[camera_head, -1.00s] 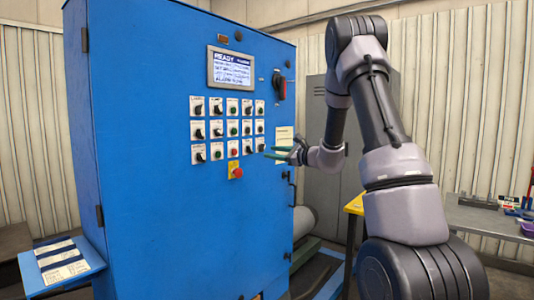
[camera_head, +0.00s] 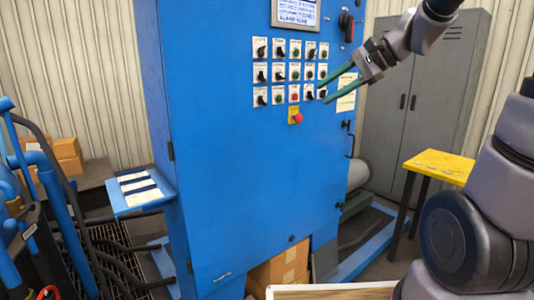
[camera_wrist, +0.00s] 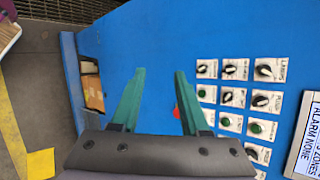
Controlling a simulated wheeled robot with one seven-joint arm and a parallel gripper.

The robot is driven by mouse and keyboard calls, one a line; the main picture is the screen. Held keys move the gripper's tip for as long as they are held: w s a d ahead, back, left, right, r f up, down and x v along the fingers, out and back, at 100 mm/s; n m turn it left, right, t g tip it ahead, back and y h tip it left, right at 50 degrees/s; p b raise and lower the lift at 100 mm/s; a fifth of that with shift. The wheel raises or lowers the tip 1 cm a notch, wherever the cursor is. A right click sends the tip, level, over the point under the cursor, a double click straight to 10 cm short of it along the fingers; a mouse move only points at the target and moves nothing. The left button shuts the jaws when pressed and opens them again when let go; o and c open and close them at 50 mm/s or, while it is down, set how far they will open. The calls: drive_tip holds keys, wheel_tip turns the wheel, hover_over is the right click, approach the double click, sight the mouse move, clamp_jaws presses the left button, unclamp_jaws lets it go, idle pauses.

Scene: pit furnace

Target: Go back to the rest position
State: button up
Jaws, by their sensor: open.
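My gripper (camera_head: 337,89) has green fingers and is in front of the right part of the blue control cabinet (camera_head: 237,170) in the head view. The fingers are apart with nothing between them. In the wrist view my gripper (camera_wrist: 158,95) points at the cabinet's blue face, with the rows of knobs and buttons (camera_wrist: 240,110) to its right. A red button (camera_head: 296,118) on a yellow plate sits below the rows. Whether the fingertips touch the panel cannot be told.
A yellow-topped stand (camera_head: 440,166) is at the right, before a grey locker (camera_head: 410,110). A small blue shelf (camera_head: 140,193) with papers juts from the cabinet's left. Blue pipes and hoses (camera_head: 45,190) fill the far left. Cardboard boxes (camera_head: 280,268) sit beneath the cabinet.

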drive_tip(key=s+d+n+t+h, duration=0.2)
drive_tip(key=s+d+n+h, duration=0.3)
drive_tip(key=s, duration=0.8)
drive_tip(key=d+h, duration=0.2)
drive_tip(key=d, duration=0.1)
drive_tip(key=shift+s+d+f+n+h, duration=0.3)
drive_tip(key=shift+s+f+n, duration=0.05)
drive_tip(key=shift+n, duration=0.05)
